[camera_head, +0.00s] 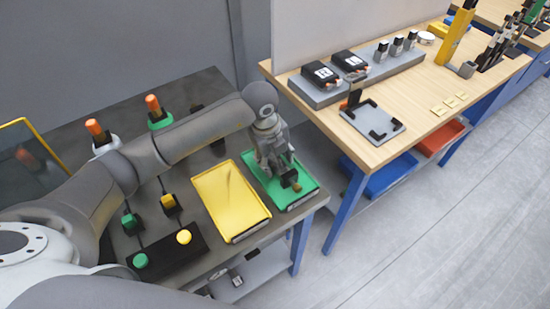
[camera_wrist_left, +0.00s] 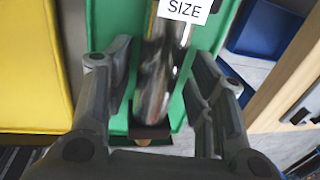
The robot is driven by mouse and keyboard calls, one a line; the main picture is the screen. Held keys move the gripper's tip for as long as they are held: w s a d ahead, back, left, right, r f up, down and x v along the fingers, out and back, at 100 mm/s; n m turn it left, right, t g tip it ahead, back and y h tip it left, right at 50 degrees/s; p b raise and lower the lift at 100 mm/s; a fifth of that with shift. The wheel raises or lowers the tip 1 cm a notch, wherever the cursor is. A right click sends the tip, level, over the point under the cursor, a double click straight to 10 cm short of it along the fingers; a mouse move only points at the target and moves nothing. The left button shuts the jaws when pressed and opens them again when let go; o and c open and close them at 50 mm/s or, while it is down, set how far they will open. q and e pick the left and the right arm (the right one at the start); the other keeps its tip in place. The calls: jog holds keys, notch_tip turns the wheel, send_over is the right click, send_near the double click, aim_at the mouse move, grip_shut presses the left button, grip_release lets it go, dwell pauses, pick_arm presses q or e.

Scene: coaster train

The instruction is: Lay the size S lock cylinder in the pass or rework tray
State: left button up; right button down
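The lock cylinder (camera_wrist_left: 155,85) is a shiny metal piece with a white SIZE label; its size letter is cut off. In the left wrist view it is over the green tray (camera_wrist_left: 105,25), between the fingers of my left gripper (camera_wrist_left: 160,65). Green shows between the fingers and the metal, so the gripper looks open around it. In the head view my left gripper (camera_head: 280,168) points down at the green tray (camera_head: 308,186), with a small brown and dark end of the piece showing beside it. The yellow tray (camera_head: 230,200) is empty. My right gripper is not in view.
A black box (camera_head: 165,258) with a green and a yellow button sits left of the trays. Orange-topped pieces (camera_head: 97,130) stand farther back. A wooden bench (camera_head: 420,110) with fixtures is to the right, across a gap.

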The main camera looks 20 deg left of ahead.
pick_arm(q)
jog(key=shift+s+f, duration=0.15)
jog(key=shift+f, duration=0.15)
jog(key=r, duration=0.4)
jog(key=s+r, duration=0.1)
jog(key=r, duration=0.3)
jog(key=a+r, duration=0.1)
jog(key=r, duration=0.3)
jog(key=shift+s+a+r, duration=0.1)
jog(key=shift+s+r, duration=0.05)
